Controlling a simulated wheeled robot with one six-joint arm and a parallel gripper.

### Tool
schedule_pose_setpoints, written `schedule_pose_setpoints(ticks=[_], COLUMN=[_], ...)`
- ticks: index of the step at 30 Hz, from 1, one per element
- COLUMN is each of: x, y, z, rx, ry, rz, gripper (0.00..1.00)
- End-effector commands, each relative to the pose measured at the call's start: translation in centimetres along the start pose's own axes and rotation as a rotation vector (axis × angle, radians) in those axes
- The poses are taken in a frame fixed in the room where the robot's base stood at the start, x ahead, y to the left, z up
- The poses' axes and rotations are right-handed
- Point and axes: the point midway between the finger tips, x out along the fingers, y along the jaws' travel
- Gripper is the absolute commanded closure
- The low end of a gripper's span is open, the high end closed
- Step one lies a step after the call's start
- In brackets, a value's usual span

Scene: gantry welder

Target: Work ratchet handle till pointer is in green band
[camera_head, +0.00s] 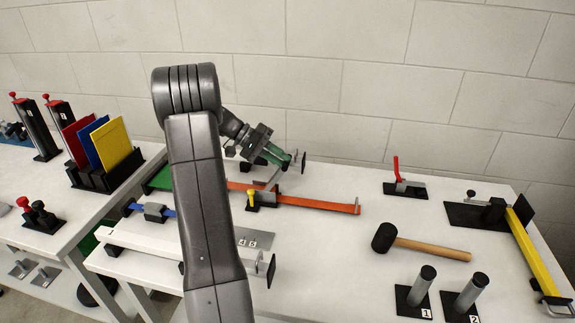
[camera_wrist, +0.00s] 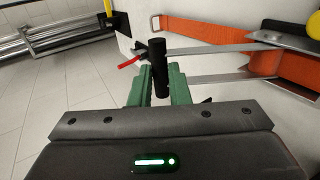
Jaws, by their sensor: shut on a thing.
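My gripper (camera_head: 284,162) is at the back of the white table, in the middle of the head view. In the wrist view its green fingers (camera_wrist: 160,88) are shut on a black cylindrical grip (camera_wrist: 157,62), one finger on each side. Two flat metal bars (camera_wrist: 215,50) run from this grip toward an orange strap (camera_wrist: 270,62), so it appears to be the ratchet handle. In the head view the orange strap (camera_head: 315,204) lies along the table, with a yellow part (camera_head: 251,196) near its left portion. I cannot make out a pointer or green band.
A red-handled clamp (camera_head: 397,172) and a mallet (camera_head: 430,247) lie to the right. A yellow bar (camera_head: 535,254) is on the far right. Numbered posts (camera_head: 418,285) stand in front. Red, blue and yellow panels (camera_head: 115,142) stand left. The wall (camera_head: 400,80) is close behind.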

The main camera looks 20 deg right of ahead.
Motion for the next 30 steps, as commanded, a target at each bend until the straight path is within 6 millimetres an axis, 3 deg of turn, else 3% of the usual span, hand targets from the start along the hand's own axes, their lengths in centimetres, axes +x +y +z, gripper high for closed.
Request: schedule_pose_setpoints(ticks=[9, 26, 27, 30], x=[-1.1, -1.2, -1.2, -1.2], y=[-1.5, -1.9, -1.9, -1.8], z=[0.1, 0.2, 0.2, 0.2], rx=[-0.011, -0.016, -0.016, -0.015], ry=[0.0, -0.001, -0.001, -0.002], rz=[-0.011, -0.009, -0.009, -0.009], gripper=[1.0, 1.0, 0.82, 0.62])
